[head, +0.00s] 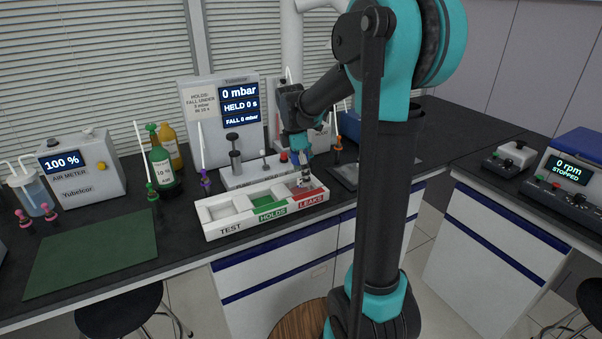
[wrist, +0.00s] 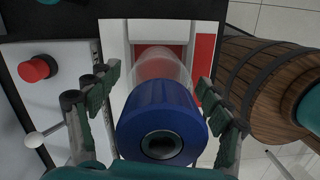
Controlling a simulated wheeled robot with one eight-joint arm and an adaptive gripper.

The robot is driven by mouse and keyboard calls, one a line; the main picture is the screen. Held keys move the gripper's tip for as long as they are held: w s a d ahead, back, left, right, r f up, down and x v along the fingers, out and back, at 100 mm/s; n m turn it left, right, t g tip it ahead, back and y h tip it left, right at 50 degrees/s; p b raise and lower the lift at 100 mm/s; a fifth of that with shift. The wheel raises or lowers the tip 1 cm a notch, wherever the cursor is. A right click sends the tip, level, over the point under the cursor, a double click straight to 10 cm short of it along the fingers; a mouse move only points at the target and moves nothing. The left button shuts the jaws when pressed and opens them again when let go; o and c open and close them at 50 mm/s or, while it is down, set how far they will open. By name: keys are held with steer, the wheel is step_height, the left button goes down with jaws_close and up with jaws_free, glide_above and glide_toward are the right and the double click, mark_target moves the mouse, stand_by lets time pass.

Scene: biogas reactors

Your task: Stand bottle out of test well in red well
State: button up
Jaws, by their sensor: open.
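The white tray (head: 226,229) has three wells marked TEST, HOLDS and LEAKS. The test well (head: 222,210) on the left looks empty. A clear bottle with a blue cap (wrist: 160,115) is at the red well (wrist: 205,55), which is the LEAKS end of the tray. In the head view the bottle (head: 305,178) is small and partly hidden by my gripper (head: 303,160). In the wrist view my gripper (wrist: 160,82) is open, with one finger on each side of the cap and small gaps visible. Whether the bottle's base touches the well floor cannot be told.
The grey test rig with its display (head: 239,105) reading 0 mbar stands behind the tray. A red button (wrist: 34,69) is left of the bottle. A green bottle (head: 160,165), an amber bottle (head: 170,147) and a green mat (head: 92,252) are to the left.

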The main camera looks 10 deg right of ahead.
steer(key=r, duration=0.4)
steer(key=a+r, duration=0.1)
steer(key=r, duration=0.7)
steer(key=shift+s+a, duration=0.1)
steer(key=shift+a, duration=0.15)
